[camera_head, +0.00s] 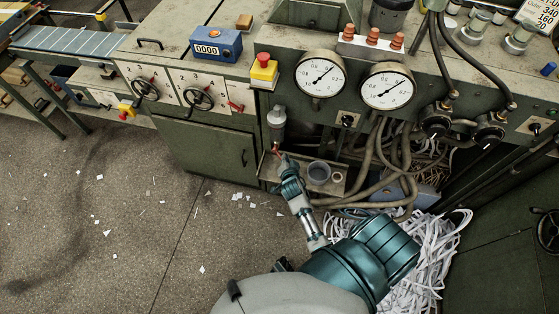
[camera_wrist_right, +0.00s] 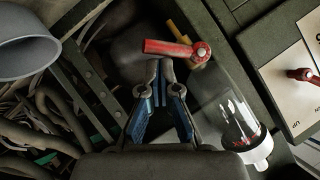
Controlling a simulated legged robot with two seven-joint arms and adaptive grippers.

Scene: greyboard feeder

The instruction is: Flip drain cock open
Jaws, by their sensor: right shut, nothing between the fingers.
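The drain cock's red lever (camera_wrist_right: 168,47) lies across the upper middle of the right wrist view, pointing left from its pivot, beside a brass fitting (camera_wrist_right: 172,30). In the head view the small red lever (camera_head: 276,149) shows under the clear filter bowl (camera_head: 277,118). The bowl also shows in the right wrist view (camera_wrist_right: 238,118). My right gripper (camera_wrist_right: 166,64), with blue fingers, is shut and empty. Its tips are right by the lever; I cannot tell whether they touch. The head view also shows this gripper (camera_head: 281,157) at the lever. My left gripper is not in view.
A grey cup (camera_head: 319,172) stands on a small shelf (camera_head: 337,184) right of my gripper. Hoses (camera_head: 372,160) and shredded paper strips (camera_head: 440,250) lie further right. A cabinet door (camera_head: 215,150) is to the left. The floor at left is open, with paper scraps.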

